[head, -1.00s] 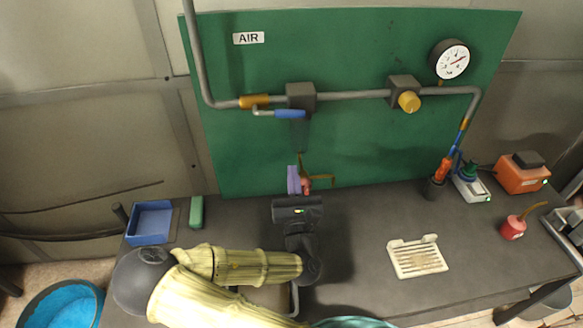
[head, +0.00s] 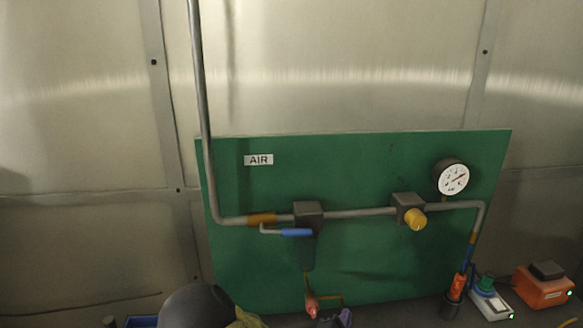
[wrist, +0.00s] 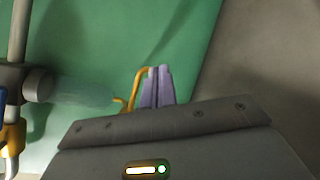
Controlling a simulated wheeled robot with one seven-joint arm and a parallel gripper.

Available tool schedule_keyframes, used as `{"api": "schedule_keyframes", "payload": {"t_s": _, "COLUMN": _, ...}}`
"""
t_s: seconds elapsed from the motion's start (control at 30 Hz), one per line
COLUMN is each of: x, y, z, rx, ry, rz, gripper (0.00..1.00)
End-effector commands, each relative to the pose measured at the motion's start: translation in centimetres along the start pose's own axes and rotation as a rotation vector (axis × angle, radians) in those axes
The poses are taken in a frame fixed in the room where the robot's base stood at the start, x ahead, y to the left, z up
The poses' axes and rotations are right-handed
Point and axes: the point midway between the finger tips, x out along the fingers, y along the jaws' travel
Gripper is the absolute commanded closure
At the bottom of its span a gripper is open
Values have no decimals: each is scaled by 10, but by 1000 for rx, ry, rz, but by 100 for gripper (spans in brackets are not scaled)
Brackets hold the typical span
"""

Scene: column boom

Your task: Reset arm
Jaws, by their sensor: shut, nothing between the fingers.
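My gripper (head: 335,318) shows only in part at the bottom edge of the head view, just right of and below a small red fitting (head: 311,306) under the pipework. In the wrist view its purple fingers (wrist: 157,88) are together with nothing between them. A bent brass-coloured tube (wrist: 138,86) shows just beside the fingers; I cannot tell whether they touch. A dark rounded part of my arm (head: 198,308) shows at the bottom of the head view; most of the arm is out of frame.
A green panel (head: 370,260) carries an AIR label (head: 259,160), a blue-handled valve (head: 297,232), a yellow knob (head: 415,219) and a gauge (head: 453,179). An orange box (head: 543,288) and a white device (head: 490,300) stand at right. Bare metal wall (head: 330,70) lies above.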

Motion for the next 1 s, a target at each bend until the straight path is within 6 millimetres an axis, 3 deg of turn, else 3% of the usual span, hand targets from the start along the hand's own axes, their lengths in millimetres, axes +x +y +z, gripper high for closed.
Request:
{"api": "schedule_keyframes", "payload": {"t_s": 0.1, "x": 2, "y": -30, "z": 1, "rx": 287, "ry": 45, "rz": -219, "gripper": 100}}
{"api": "schedule_keyframes", "payload": {"t_s": 0.2, "x": -4, "y": -48, "z": -2, "rx": 514, "ry": 72, "rz": -389, "gripper": 100}}
{"api": "schedule_keyframes", "payload": {"t_s": 0.37, "x": -22, "y": -59, "z": -6, "rx": 848, "ry": 91, "rz": -639, "gripper": 100}}
{"api": "schedule_keyframes", "payload": {"t_s": 0.67, "x": -70, "y": -42, "z": 11, "rx": 1332, "ry": 42, "rz": -1026, "gripper": 100}}
{"api": "schedule_keyframes", "payload": {"t_s": 1.0, "x": -132, "y": -20, "z": 70, "rx": 1629, "ry": -190, "rz": -1288, "gripper": 100}}
